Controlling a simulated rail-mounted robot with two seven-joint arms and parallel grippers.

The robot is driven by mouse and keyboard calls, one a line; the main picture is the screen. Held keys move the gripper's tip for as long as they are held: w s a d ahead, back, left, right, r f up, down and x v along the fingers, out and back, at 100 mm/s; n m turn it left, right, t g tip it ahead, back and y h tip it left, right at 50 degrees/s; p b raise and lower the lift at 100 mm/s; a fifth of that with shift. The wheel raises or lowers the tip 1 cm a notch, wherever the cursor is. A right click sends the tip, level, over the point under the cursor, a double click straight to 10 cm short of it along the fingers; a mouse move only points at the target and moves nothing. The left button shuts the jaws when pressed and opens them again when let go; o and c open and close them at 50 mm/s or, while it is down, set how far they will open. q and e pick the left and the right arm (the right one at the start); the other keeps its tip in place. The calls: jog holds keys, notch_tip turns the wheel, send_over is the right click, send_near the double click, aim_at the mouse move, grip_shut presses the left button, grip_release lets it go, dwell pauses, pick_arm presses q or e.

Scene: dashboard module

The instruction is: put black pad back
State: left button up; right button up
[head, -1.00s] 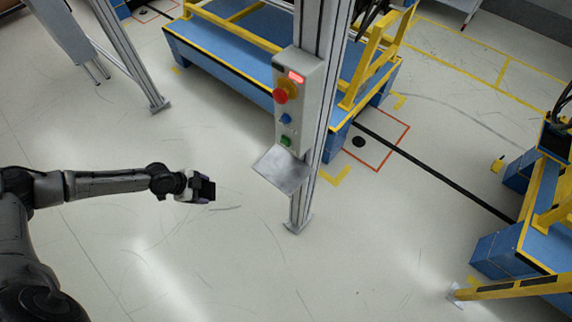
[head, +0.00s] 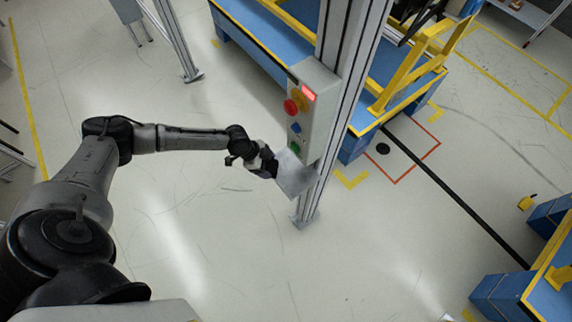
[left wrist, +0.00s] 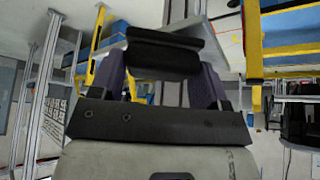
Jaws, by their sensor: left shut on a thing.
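The black pad (left wrist: 165,52) is between the two fingers of my left gripper in the left wrist view. My left gripper (head: 268,165) is shut on it, and the pad is only a small dark patch in the head view. The gripper is right beside the left edge of the tilted silver metal tray (head: 297,180). The tray is fixed below the grey control box (head: 314,112) on the metal post. I cannot tell whether the pad touches the tray. My right gripper is not in view.
The metal post (head: 340,95) stands just right of my left gripper. Blue platforms with yellow rails (head: 400,78) lie behind it, and another blue and yellow stand (head: 550,270) is at the lower right. The floor in front is clear.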

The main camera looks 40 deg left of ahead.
aim_at(291, 172)
pick_arm(q)
jog(key=shift+w+d, duration=0.8)
jog(key=shift+d, duration=0.35)
jog(key=w+d, duration=0.1)
jog(key=w+d+p, duration=0.1)
jog(key=shift+d, duration=0.4)
jog(key=shift+w+d+f, duration=0.1)
jog(key=shift+w+d, duration=0.05)
jog(key=shift+d, duration=0.05)
jog(key=shift+f, duration=0.2)
jog(key=shift+a, duration=0.1)
jog(key=o, duration=0.8)
